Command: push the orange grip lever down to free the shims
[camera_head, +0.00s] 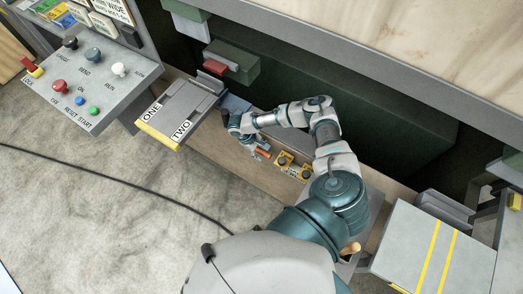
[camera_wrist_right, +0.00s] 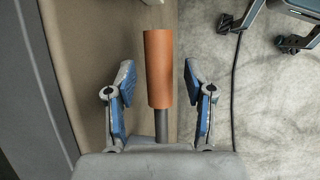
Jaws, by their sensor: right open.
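The orange grip lever (camera_wrist_right: 159,68) is a smooth orange cylinder on a dark rod in the right wrist view. It lies between the two blue-padded fingers of my right gripper (camera_wrist_right: 158,82), with a visible gap on each side. The fingers are spread and not closed on it. In the head view my right gripper (camera_head: 257,148) is low over the tan surface, and a small orange piece (camera_head: 263,154) shows just beside it, partly covered. I cannot make out the shims. My left gripper is not seen.
Yellow blocks with dark round parts (camera_head: 293,166) sit right of the gripper. A grey plate labelled ONE and TWO (camera_head: 183,108) lies to the left, with a button panel (camera_head: 88,82) beyond. A yellow-striped grey plate (camera_head: 436,250) is at lower right. A dark green wall stands behind.

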